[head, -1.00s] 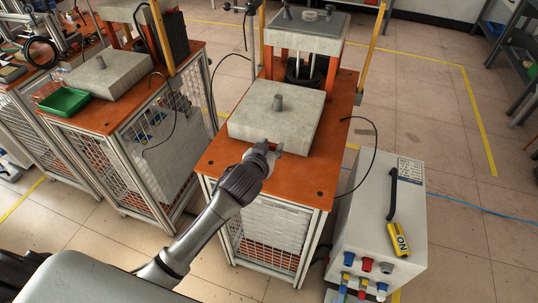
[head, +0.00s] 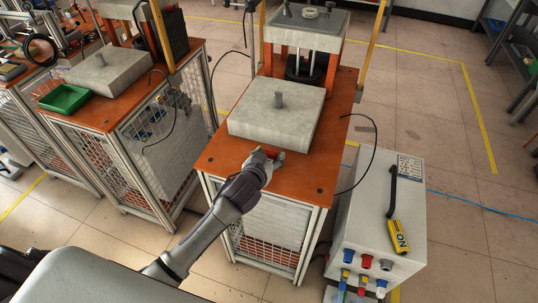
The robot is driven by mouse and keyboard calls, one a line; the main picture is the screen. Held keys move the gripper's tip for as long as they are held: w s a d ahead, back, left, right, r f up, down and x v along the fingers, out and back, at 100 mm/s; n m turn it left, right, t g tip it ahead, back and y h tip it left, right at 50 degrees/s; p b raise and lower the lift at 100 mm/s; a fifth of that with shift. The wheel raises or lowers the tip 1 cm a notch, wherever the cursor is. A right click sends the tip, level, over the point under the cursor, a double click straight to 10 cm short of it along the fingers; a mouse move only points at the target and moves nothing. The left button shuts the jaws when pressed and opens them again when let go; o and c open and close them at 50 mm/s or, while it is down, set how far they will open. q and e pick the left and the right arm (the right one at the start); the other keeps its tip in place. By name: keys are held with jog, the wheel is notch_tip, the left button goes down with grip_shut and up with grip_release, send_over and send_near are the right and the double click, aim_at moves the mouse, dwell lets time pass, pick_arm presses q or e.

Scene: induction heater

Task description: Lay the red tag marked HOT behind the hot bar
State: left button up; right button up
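My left gripper (head: 270,158) is over the front part of the orange tabletop, just in front of the pale block (head: 262,126). Its fingers look spread, and I make out nothing between them. A short grey bar (head: 278,100) stands upright on top of the block, beyond the gripper. I take it for the hot bar, but no heat shows on it. I cannot make out the red HOT tag; the gripper may hide it. My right gripper is not in view.
The orange tabletop (head: 223,160) has free room in front of the block. A press frame (head: 310,40) rises behind it. A second bench with a green tray (head: 64,99) is at left.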

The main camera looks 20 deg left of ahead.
pick_arm(q)
jog(key=shift+r, duration=0.15)
jog(key=shift+s+r, duration=0.1)
jog(key=shift+s, duration=0.1)
jog(key=v, duration=1.1)
jog(key=shift+s, duration=0.3)
jog(key=shift+r, duration=0.1)
